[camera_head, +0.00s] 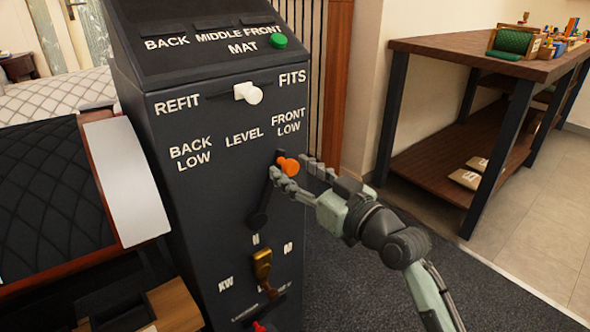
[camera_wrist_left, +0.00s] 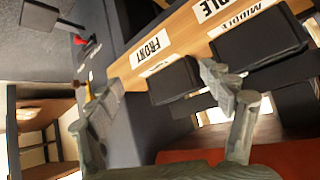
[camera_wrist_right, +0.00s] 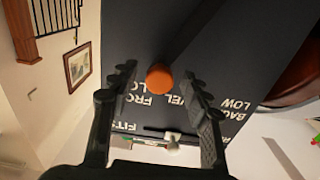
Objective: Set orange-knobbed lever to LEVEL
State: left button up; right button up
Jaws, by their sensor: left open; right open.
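The orange-knobbed lever (camera_head: 288,166) is on the front of the dark grey cabinet, under the labels BACK LOW, LEVEL and FRONT LOW. Its dark arm runs from a low pivot up and right, with the knob below FRONT LOW (camera_head: 288,122). My right gripper (camera_head: 298,175) is open with its fingers around the orange knob. In the right wrist view the knob (camera_wrist_right: 160,79) lies between the two fingers, with gaps visible on both sides. My left gripper (camera_wrist_left: 158,98) shows only in the left wrist view. It is open, near a wooden edge labelled FRONT and MIDDLE.
Above the lever is a white-knobbed slider (camera_head: 248,93) between REFIT and FITS. A green button (camera_head: 278,41) is on the top panel. Below is a brass lever (camera_head: 263,272). A quilted black saddle (camera_head: 50,195) stands left, a wooden workbench (camera_head: 480,48) right.

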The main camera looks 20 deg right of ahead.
jog(key=shift+c, duration=0.3)
grip_shut()
